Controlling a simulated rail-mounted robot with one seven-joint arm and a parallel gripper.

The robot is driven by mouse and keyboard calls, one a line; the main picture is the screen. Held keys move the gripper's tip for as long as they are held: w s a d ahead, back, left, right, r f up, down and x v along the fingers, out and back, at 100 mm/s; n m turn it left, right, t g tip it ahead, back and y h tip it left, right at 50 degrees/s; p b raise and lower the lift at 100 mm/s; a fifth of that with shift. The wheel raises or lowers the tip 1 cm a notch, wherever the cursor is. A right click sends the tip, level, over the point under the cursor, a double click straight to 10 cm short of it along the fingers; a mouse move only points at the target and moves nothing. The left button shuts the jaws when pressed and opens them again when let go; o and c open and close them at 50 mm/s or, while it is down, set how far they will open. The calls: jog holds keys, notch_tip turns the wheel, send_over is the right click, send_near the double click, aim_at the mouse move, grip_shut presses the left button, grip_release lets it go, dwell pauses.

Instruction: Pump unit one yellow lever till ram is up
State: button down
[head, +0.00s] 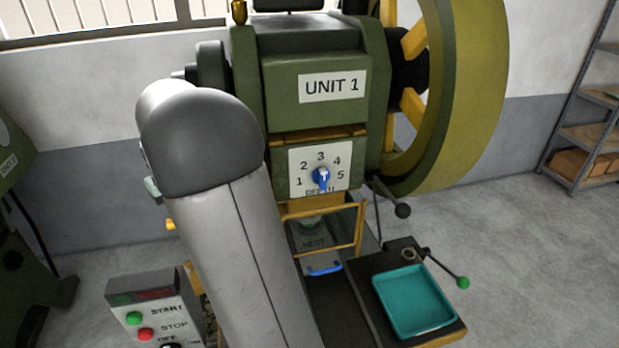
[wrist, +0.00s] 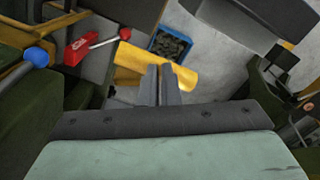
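The green press marked UNIT 1 (head: 290,80) stands in the middle of the head view. In the head view a small yellow piece (head: 170,225) shows at the left edge of my arm; the rest of it is hidden. In the wrist view a yellow part (wrist: 184,76) lies beyond my fingers, on both sides of them; whether it is the lever or is touched, I cannot tell. My gripper (wrist: 161,72) points at it with its two fingers close together, with nothing clearly between them. My arm hides the gripper in the head view. The ram is not clearly visible.
A control box (head: 155,312) with START and STOP buttons stands at lower left. A teal tray (head: 415,300) and a green-knobbed rod (head: 463,283) are at right.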

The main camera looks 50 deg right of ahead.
jog(key=shift+w+d+f, duration=0.1)
jog(key=shift+w+f, duration=0.05)
jog(key=shift+f, duration=1)
